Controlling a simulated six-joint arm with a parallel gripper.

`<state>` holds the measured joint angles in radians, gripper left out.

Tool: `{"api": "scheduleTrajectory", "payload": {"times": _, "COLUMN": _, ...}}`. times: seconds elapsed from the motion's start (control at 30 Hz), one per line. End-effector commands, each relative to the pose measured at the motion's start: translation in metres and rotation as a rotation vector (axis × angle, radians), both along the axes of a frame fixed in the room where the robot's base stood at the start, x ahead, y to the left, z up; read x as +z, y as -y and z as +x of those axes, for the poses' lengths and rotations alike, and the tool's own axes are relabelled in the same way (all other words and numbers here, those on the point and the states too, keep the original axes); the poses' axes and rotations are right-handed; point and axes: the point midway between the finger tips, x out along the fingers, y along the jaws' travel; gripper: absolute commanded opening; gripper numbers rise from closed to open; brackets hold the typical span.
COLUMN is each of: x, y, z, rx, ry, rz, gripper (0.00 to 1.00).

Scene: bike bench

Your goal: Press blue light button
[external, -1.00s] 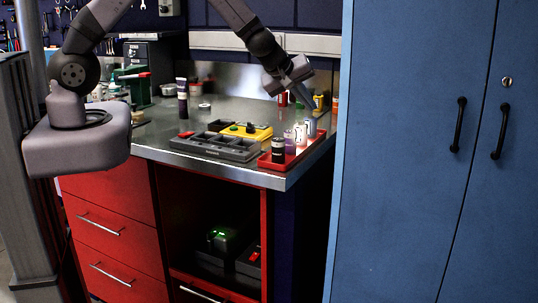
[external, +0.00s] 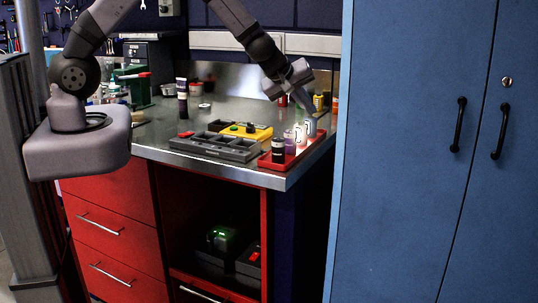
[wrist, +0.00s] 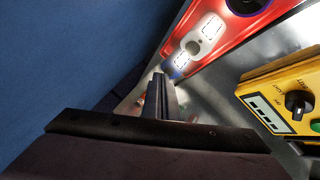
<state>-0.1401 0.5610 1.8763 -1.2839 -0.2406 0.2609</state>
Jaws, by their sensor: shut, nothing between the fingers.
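In the external view, my gripper (external: 311,110) is shut and empty, pointing down over the far right part of a red tray (external: 318,143) on the bench. In the wrist view, the closed fingers (wrist: 158,80) point toward the red tray (wrist: 262,28).
A yellow box (external: 247,131) with a black knob (wrist: 298,103) stands left of the tray. A blue cabinet (external: 400,150) rises close on the right.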

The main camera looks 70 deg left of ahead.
Motion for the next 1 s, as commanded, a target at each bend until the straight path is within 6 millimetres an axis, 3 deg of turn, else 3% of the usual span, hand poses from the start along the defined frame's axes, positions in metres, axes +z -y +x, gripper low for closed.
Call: {"api": "scheduleTrajectory", "payload": {"times": 1.0, "x": 0.015, "y": 0.0, "z": 0.0, "rx": 0.0, "ry": 0.0, "rz": 0.0, "gripper": 0.0}}
